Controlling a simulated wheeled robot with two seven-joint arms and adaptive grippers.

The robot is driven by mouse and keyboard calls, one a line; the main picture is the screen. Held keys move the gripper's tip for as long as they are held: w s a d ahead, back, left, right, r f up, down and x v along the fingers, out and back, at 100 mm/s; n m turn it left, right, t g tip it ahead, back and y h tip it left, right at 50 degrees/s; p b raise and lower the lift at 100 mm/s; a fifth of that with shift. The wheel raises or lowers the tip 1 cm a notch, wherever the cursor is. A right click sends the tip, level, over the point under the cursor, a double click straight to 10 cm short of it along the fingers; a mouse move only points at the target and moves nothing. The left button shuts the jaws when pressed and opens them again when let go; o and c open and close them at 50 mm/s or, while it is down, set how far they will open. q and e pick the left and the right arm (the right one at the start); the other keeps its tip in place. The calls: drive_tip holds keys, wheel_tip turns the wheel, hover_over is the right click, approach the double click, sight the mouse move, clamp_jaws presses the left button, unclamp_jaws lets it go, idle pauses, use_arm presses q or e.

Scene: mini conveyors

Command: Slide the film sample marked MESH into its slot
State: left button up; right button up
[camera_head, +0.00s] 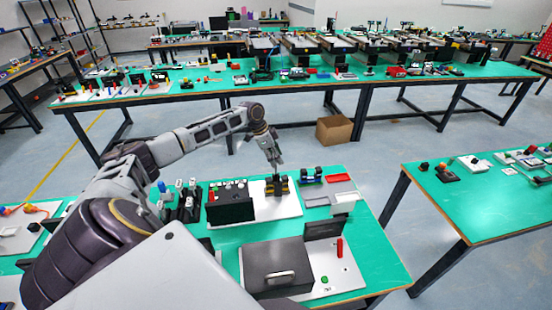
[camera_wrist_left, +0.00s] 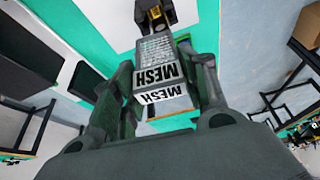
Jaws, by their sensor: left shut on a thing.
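The film sample marked MESH (camera_wrist_left: 158,74) shows in the left wrist view as a pale card with small print and bold black letters, upside down in the picture. A second MESH label (camera_wrist_left: 163,97) shows just below it; I cannot tell whether it is part of the same piece. My left gripper (camera_head: 277,164) is shut on the sample, with its fingers (camera_wrist_left: 162,85) on either side. In the head view the gripper points down just above a black and yellow holder (camera_head: 277,187), also seen in the wrist view (camera_wrist_left: 155,14). The slot itself cannot be made out. My right gripper is not in view.
The holder stands on a white board (camera_head: 278,207) on the green table (camera_head: 371,240). A black panel (camera_head: 230,208) stands left of it, and a dark box with a handle (camera_head: 277,266) is nearer. Red and grey trays (camera_head: 339,178) lie to the right.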

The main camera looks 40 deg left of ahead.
use_arm(q)
drive_tip(key=shift+w+d, duration=0.1)
drive_tip(key=shift+w, duration=0.3)
drive_tip(key=shift+w+r+n, duration=0.1)
drive_tip(key=shift+w+n, duration=0.1)
drive_tip(key=shift+n, duration=0.2)
drive_tip(key=shift+r+p, duration=0.1)
drive_tip(key=shift+p, duration=0.45)
drive_tip(key=shift+f+b, duration=0.7)
drive_tip(key=shift+f, duration=1.8)
